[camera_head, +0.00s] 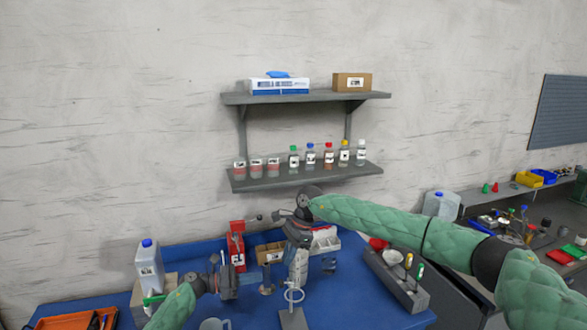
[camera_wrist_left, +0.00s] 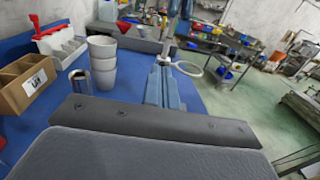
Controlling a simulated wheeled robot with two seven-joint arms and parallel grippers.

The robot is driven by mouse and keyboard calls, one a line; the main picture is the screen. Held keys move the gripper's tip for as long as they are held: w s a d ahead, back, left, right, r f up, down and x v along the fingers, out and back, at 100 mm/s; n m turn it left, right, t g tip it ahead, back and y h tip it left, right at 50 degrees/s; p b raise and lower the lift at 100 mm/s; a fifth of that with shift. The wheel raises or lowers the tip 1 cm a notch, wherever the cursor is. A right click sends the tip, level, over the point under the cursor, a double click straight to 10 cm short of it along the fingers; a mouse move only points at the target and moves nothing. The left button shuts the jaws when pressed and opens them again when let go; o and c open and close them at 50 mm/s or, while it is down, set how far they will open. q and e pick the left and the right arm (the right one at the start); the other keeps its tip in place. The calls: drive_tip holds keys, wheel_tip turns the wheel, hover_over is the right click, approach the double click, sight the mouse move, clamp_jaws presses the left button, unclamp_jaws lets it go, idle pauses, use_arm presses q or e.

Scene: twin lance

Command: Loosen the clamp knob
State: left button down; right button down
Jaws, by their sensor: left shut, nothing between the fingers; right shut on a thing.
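A stand with a pale base (camera_head: 293,319) and a ring (camera_head: 293,295) is at the front middle of the blue bench. The ring also shows in the left wrist view (camera_wrist_left: 192,69). My right gripper (camera_head: 297,282) comes down from above and is shut on the stand's upright rod just above the ring, as far as I can tell. My left gripper (camera_head: 264,284) is shut and empty, pointing right toward the stand. Its closed fingers show in the left wrist view (camera_wrist_left: 166,68). The clamp knob is too small or hidden behind the grippers to make out.
A white jug (camera_head: 149,265) stands at the left and a red dispenser (camera_head: 237,246) behind. A cardboard box (camera_head: 270,252) and a grey tray (camera_head: 395,283) are near my right arm. Stacked cups (camera_wrist_left: 102,63) stand left of my fingers. A bottle shelf (camera_head: 305,178) hangs above.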

sight(283, 283)
use_arm(q)
drive_tip(key=s+x, duration=0.1)
drive_tip(key=x, duration=0.5)
drive_tip(key=shift+s+d+f, duration=0.25)
drive_tip(key=shift+s, duration=0.35)
drive_tip(key=shift+f, duration=0.15)
idle(0.7)
drive_tip(key=shift+w+a, duration=0.2)
drive_tip(key=shift+w, duration=0.85)
idle(0.6)
